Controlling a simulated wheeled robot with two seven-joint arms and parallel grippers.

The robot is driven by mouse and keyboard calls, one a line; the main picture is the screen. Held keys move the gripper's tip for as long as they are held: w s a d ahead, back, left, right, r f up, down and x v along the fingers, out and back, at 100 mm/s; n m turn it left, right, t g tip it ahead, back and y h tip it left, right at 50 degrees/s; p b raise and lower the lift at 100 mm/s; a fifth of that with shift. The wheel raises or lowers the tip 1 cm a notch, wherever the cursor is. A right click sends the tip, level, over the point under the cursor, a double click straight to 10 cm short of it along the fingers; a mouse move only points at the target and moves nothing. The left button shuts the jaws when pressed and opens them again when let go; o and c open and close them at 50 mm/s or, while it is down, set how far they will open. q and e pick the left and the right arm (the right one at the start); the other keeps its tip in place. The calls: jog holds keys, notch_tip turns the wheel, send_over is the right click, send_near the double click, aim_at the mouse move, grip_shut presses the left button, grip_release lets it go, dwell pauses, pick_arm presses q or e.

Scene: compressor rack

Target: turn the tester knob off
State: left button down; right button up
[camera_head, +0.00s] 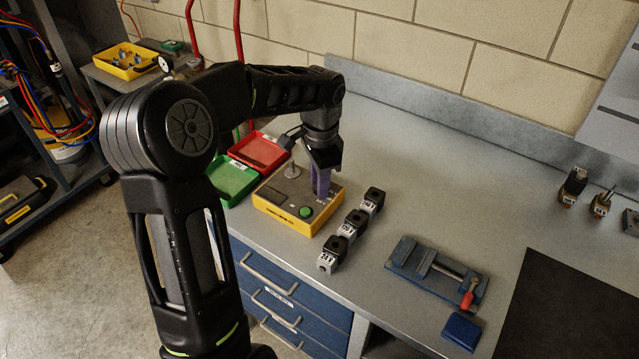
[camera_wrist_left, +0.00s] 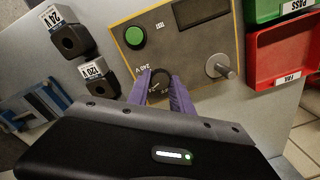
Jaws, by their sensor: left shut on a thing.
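The tester (camera_head: 275,211) is a yellow box with a grey top on the bench. It has a green button (camera_head: 306,212), which also shows in the left wrist view (camera_wrist_left: 135,37). The black round tester knob (camera_wrist_left: 159,84) sits on its panel, with small markings around it that are partly hidden. My left gripper (camera_head: 322,188) points down at the panel. In the left wrist view its purple fingers (camera_wrist_left: 160,82) stand on either side of the knob and are shut on it. The knob's pointer setting is hard to read. My right gripper is not in view.
A red tray (camera_head: 258,151) marked FAIL and a green tray (camera_head: 232,180) marked PASS stand left of the tester. Black-topped blocks (camera_head: 353,222) stand in a row close to its right. A blue vise (camera_head: 437,272) lies farther right.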

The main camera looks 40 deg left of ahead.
pick_arm(q)
jog(key=n, duration=0.3)
jog(key=shift+n, duration=0.4)
jog(key=n, duration=0.3)
jog(key=shift+w+n+b, duration=0.1)
jog(key=shift+n+b, duration=0.2)
jog(key=shift+b, duration=0.1)
jog(key=n, duration=0.6)
jog(key=c, duration=1.1)
grip_release()
jog(key=shift+c, duration=0.2)
jog(key=shift+r, duration=0.1)
notch_tip(320, 180, up, 8)
jog(key=shift+d+f, duration=0.1)
jog(key=shift+f, duration=0.1)
